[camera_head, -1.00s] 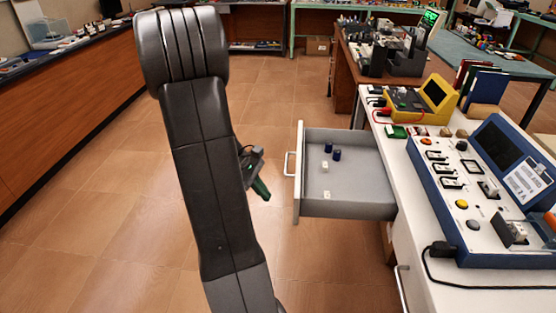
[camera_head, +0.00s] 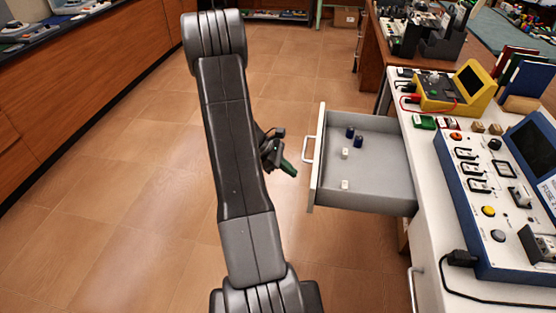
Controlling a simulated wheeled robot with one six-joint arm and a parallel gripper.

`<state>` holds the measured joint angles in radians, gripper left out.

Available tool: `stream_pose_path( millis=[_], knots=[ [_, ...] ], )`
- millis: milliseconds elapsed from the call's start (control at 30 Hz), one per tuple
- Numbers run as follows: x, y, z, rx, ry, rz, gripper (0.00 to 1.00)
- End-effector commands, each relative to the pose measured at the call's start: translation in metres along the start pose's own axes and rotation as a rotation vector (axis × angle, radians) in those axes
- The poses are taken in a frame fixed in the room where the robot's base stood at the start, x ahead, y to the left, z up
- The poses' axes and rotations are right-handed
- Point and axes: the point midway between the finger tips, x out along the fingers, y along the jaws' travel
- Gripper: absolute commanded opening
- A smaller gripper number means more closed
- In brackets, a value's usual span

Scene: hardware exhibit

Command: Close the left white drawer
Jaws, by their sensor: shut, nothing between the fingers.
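The left white drawer (camera_head: 314,180) is pulled far out of the white desk and extends left over the floor. Its handle (camera_head: 306,150) is on the front panel, facing left. Inside lie two dark blue pieces and two small white pieces. My gripper (camera_head: 289,168) is just left of the drawer front in the picture, with green fingertips pointing toward it. It is shut and empty, apart from the handle by a small gap. My arm hides part of the gripper's body.
The white desk (camera_head: 429,207) holds a blue-framed control panel (camera_head: 480,190), a yellow device (camera_head: 455,90), a black cable and small blocks. Another drawer handle (camera_head: 413,290) shows below right. A brown counter (camera_head: 80,100) runs along the left. The floor between is clear.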

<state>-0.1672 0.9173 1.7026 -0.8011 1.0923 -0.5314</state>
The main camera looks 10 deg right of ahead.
Motion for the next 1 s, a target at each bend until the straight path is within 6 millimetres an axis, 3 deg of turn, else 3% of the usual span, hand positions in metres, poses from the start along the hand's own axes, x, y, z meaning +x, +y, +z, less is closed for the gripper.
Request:
stream_pose_path(
  millis=[300, 767, 1000],
  knots=[
    [0.027, 0.000, 0.027, 0.001, 0.000, -0.001, 0.00],
    [0.029, 0.000, 0.029, 0.000, 0.000, 0.000, 0.00],
    [0.044, 0.000, 0.043, 0.003, 0.000, -0.002, 0.00]
  ],
)
